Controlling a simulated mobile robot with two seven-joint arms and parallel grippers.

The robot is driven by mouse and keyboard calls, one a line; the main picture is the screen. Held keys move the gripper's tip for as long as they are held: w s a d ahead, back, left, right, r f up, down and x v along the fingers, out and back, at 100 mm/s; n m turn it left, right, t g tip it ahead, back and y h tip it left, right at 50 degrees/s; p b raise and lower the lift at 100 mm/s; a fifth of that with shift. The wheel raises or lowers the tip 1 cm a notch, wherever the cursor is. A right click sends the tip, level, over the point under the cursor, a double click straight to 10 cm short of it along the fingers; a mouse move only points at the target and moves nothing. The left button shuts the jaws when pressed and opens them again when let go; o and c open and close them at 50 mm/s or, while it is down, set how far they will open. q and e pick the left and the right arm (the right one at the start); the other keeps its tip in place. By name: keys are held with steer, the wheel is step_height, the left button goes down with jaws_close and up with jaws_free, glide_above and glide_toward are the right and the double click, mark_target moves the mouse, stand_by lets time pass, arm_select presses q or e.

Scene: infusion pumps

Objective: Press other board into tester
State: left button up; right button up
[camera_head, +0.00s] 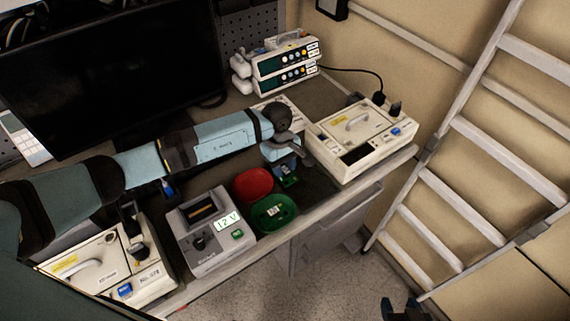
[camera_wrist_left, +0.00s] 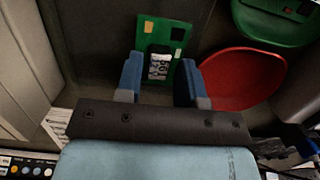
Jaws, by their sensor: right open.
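A green board (camera_head: 287,180) with a white label lies on the table right of the red bowl, partly hidden by my left arm. It also shows in the left wrist view (camera_wrist_left: 160,36). My left gripper (camera_wrist_left: 160,70) is open, with its blue fingers on either side of the board. I cannot tell whether they touch it. The tester (camera_head: 210,231) is a grey box with a dark slot, a knob and a "12 V" display, left of the bowls. A second small board (camera_head: 273,211) seems to lie in the green bowl (camera_head: 290,222). My right gripper (camera_head: 402,310) is open at the bottom edge, away from the table.
The red bowl (camera_head: 253,184) looks empty. A white pump case (camera_head: 360,140) stands right of my left gripper, another (camera_head: 110,268) left of the tester. Stacked pumps (camera_head: 285,65) and a monitor (camera_head: 110,70) stand behind. A ladder (camera_head: 455,140) leans at the right.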

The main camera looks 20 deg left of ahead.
arm_select(q)
steer(key=shift+w, duration=0.1)
steer(key=shift+c, duration=1)
jaws_close()
steer(key=shift+r+p, duration=0.5)
steer(key=shift+r, duration=0.45)
steer(key=shift+r+p, duration=0.55)
steer(key=shift+r, duration=0.95)
